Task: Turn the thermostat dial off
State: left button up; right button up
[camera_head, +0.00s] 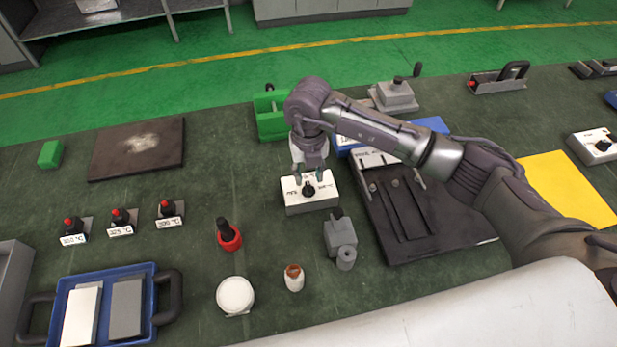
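A white thermostat box (312,205) stands on the green table near the middle of the head view. Its black dial (308,190) is on the top face, with small dark print beside it that I cannot read. My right gripper (308,178) points down right over the dial. Its two fingers are apart, one on each side of the dial. I cannot tell whether they touch it. My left gripper is not in view.
A dark plate fixture (425,215) lies right of the box, and a grey block (340,235) stands just in front. A green bin (270,125) is behind. A red-based black knob (229,237), white jar (235,294) and blue tray (148,275) are at front left. Another white dial box (590,150) is far right.

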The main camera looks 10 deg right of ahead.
aim_at(308, 186)
jog(key=shift+f+p, duration=0.3)
jog(key=shift+f, duration=1.7)
grip_shut()
